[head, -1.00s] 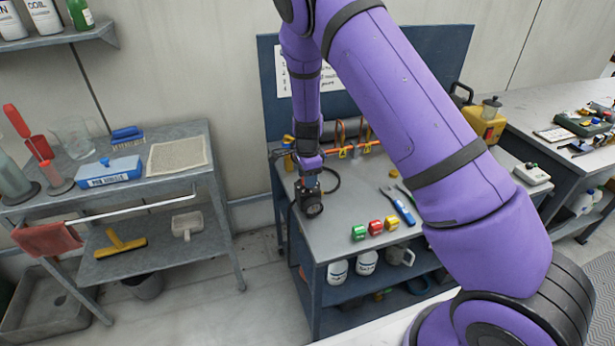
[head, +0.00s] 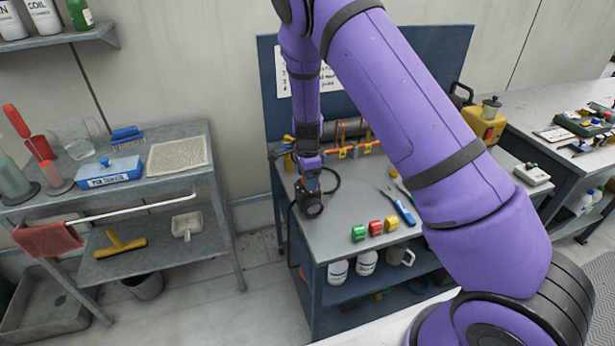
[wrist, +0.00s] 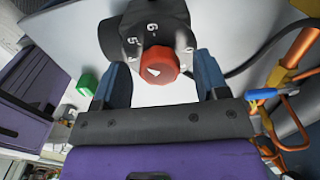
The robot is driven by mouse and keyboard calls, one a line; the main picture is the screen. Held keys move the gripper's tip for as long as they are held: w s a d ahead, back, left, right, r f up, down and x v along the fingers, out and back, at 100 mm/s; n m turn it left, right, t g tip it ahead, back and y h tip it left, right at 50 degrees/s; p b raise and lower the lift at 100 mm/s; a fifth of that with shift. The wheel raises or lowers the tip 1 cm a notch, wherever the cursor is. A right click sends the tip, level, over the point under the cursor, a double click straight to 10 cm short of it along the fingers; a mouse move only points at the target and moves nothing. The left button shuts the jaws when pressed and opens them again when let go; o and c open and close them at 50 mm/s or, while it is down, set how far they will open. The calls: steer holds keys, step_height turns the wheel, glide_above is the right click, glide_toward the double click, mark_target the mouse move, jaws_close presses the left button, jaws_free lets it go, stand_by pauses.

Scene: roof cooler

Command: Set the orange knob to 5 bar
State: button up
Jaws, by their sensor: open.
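The orange knob (wrist: 160,66) looks red-orange and has a white pointer mark. It sits on a dark dial housing (wrist: 148,28) with pale numerals, some hard to read. In the head view, the dark device (head: 310,208) stands on the workbench's left part, and its knob is not clearly visible. My gripper (head: 310,183) points down just above the device. In the wrist view, my gripper (wrist: 162,72) is open, with one blue finger on each side of the knob and gaps showing. I cannot tell the exact pressure setting.
Green, red and yellow blocks (head: 375,228) sit at the workbench's front edge. Blue-handled pliers (head: 402,207) lie to the right. An orange pipe (head: 360,149) runs along the back. A dark hose (head: 331,180) curves beside my gripper.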

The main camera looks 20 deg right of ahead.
steer(key=shift+r, duration=0.1)
step_height(320, 180, up, 11)
steer(key=shift+f, duration=0.2)
stand_by(0.5)
